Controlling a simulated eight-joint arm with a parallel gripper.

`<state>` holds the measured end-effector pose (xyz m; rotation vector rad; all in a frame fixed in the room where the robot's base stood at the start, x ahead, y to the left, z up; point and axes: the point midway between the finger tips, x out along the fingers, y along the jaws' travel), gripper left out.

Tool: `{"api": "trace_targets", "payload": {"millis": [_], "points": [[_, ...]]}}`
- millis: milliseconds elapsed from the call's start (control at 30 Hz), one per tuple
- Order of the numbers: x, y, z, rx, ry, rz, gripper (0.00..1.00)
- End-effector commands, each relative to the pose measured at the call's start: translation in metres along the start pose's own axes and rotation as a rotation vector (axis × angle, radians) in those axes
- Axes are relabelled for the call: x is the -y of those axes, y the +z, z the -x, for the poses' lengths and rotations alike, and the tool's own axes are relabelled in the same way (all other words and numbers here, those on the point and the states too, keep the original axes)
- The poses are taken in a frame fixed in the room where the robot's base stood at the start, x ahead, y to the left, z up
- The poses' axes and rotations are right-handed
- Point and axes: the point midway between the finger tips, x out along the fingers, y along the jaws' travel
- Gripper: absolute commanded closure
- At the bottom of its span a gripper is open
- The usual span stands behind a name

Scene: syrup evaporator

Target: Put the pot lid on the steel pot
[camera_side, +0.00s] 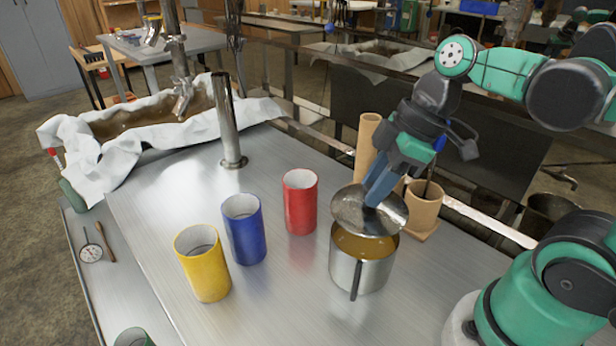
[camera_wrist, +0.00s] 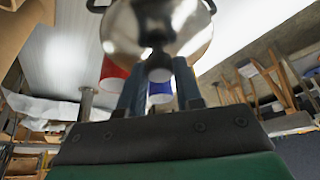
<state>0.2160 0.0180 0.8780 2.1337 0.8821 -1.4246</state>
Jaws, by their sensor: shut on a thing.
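The pot lid (camera_side: 352,212) is a shiny round steel disc. My gripper (camera_side: 374,200) is shut on its knob and holds it tilted above the steel pot. In the wrist view the lid (camera_wrist: 190,30) fills the top middle, with its knob between the fingers of my gripper (camera_wrist: 160,75). The steel pot (camera_side: 345,272) stands upright on the metal table, with amber liquid inside and a handle toward the camera. The lid hides the far part of the pot's rim. I cannot tell whether the lid touches the rim.
Yellow (camera_side: 204,268), blue (camera_side: 245,232) and red (camera_side: 300,205) cups stand left of the pot. A steel pipe (camera_side: 229,125) rises farther back. The table's front middle is clear.

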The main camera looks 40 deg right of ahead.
Motion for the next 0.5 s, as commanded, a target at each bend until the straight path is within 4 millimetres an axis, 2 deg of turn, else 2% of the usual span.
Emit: {"api": "trace_targets", "payload": {"millis": [333,500], "points": [[0.000,0.012,-0.029,0.000,0.000,0.000,1.00],[0.000,0.015,-0.035,0.000,0.000,0.000,1.00]]}}
